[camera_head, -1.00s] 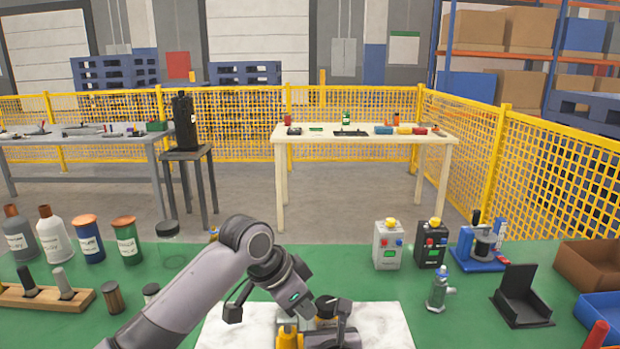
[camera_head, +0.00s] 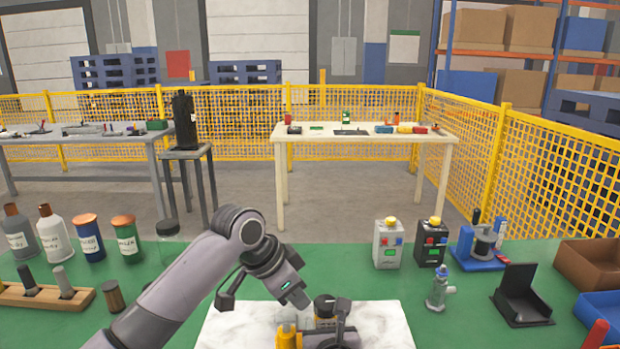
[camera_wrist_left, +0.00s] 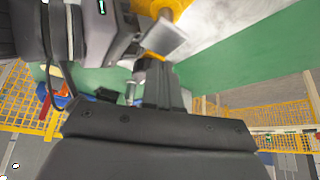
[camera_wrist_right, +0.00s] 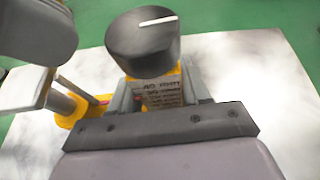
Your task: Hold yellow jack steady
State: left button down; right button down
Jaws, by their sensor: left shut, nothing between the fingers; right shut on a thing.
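The yellow jack (camera_head: 288,338) is on the white marble-like slab (camera_head: 235,325) at the bottom of the head view. Its black round knob (camera_wrist_right: 145,42) with a white line shows in the right wrist view, above a yellow body with a printed label (camera_wrist_right: 160,92). My right gripper (camera_wrist_right: 163,100) is shut on this body, one finger on each side. My left gripper (camera_head: 302,302) is shut and empty, just above and beside the jack. In the left wrist view its fingers (camera_wrist_left: 160,85) are together near a grey metal plate (camera_wrist_left: 165,38) and a yellow part (camera_wrist_left: 170,6).
Bottles and tins (camera_head: 88,238) and a wooden rack (camera_head: 45,297) stand at left on the green table (camera_head: 370,285).

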pick_arm(q)
jog(key=shift+r, duration=2.45)
pick_arm(e)
jog(key=shift+d, duration=0.15)
jog(key=shift+c, duration=2.2)
grip_release()
